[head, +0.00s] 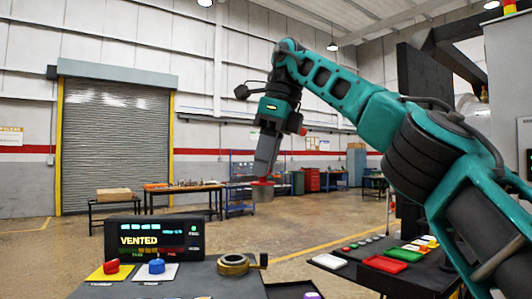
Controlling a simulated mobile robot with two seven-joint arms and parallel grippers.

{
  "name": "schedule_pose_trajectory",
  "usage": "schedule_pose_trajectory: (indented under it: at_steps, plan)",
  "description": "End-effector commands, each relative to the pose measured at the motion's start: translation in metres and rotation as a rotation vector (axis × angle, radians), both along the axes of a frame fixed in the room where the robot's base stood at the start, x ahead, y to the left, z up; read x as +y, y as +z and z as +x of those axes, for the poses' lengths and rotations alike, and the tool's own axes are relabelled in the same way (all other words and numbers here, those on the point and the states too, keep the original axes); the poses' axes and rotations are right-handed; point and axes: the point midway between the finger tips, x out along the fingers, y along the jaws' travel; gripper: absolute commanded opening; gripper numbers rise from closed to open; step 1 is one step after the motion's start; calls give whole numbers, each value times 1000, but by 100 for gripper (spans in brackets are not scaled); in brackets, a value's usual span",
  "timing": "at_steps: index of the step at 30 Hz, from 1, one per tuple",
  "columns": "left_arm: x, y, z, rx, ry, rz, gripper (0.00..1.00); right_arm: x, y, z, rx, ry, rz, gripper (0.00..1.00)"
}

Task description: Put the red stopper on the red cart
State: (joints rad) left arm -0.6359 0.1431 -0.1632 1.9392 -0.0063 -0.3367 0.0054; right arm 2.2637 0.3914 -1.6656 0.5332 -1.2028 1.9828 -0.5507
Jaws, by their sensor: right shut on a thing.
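My right gripper (263,178) points down in the middle of the head view, shut on the red stopper (262,192). The stopper has a red top and a grey, cylindrical lower body. It hangs in the air, apart from any surface below it. A red cabinet-like unit (312,181) stands far back, right of the stopper; I cannot tell whether it is the red cart. My left gripper is not in view.
At right, a dark table holds a red tray (385,264) and a green tray (404,254). Open floor lies behind.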

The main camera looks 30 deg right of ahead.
Motion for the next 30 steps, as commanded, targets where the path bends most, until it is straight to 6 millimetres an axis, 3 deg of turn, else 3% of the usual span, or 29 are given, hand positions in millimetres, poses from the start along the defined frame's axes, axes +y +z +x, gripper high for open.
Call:
schedule_pose_trajectory:
  at_steps: [5, 10, 14, 24, 30]
  plan:
    - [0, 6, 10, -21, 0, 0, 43, 3, -24, -11, 1, 139, 1, 0]
    - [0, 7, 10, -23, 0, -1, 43, 11, -66, -29, 2, 397, 2, 0]
    - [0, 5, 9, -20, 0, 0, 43, 20, -114, -48, 7, 685, 4, 0]
    - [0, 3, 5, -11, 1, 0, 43, 52, -258, -112, 6, 1619, 5, 0]
    - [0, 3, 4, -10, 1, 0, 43, 63, -315, -137, 2, 1997, 1, 0]
